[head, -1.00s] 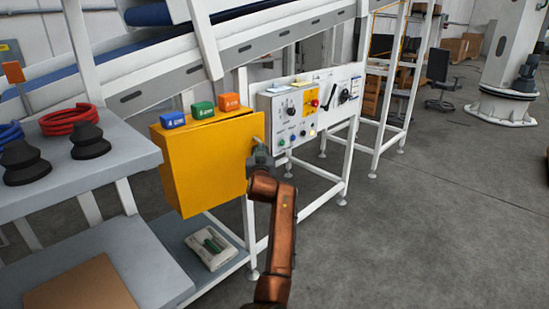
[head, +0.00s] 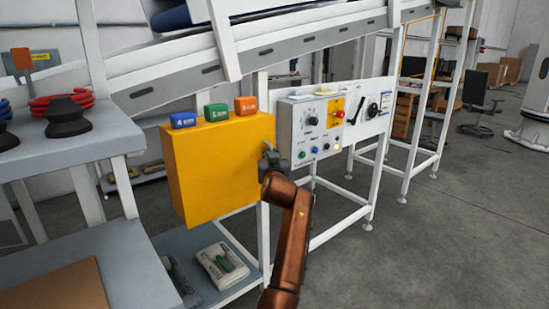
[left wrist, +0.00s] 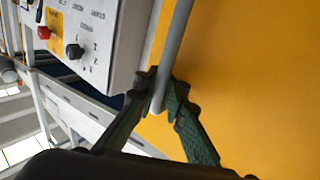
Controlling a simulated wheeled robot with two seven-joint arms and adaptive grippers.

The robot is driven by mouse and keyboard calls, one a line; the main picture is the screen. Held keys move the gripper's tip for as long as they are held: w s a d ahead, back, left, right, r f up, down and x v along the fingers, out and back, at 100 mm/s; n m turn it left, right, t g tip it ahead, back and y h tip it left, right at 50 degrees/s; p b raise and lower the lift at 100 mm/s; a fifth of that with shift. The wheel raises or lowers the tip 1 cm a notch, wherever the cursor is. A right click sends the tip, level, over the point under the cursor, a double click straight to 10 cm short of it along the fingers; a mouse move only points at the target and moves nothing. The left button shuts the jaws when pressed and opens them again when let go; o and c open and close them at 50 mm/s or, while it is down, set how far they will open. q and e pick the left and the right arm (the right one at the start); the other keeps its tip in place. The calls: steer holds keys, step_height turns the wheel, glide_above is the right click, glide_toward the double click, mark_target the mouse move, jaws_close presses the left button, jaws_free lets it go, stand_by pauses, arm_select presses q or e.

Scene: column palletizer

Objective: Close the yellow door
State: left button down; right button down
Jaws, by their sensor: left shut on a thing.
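The yellow door (head: 225,170) is the front face of a yellow box cabinet below the conveyor in the head view. It looks flat against the box, and I see no clear gap. My left gripper (head: 270,158) is at the door's right edge. In the left wrist view, the fingers of my left gripper (left wrist: 162,98) are shut around a grey bar handle (left wrist: 177,50), with the yellow door (left wrist: 245,70) behind it. The lower end of the handle is partly hidden by the fingers. My right gripper is not in view.
Blue (head: 183,120), green (head: 216,112) and orange (head: 246,106) small boxes stand on the cabinet. A control panel (head: 318,130) is close to its right. A grey shelf (head: 120,140) with black cups and red coils stands left.

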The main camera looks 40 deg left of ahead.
arm_select(q)
steer(key=shift+s+a+r, duration=0.1)
steer(key=shift+a, duration=0.1)
steer(key=c, duration=2)
jaws_free()
steer(key=shift+s, duration=0.1)
steer(key=shift+d, duration=0.1)
steer(key=shift+d, duration=0.1)
steer(key=v, duration=1.1)
steer(key=shift+s+d, duration=0.2)
steer(key=shift+s, duration=0.1)
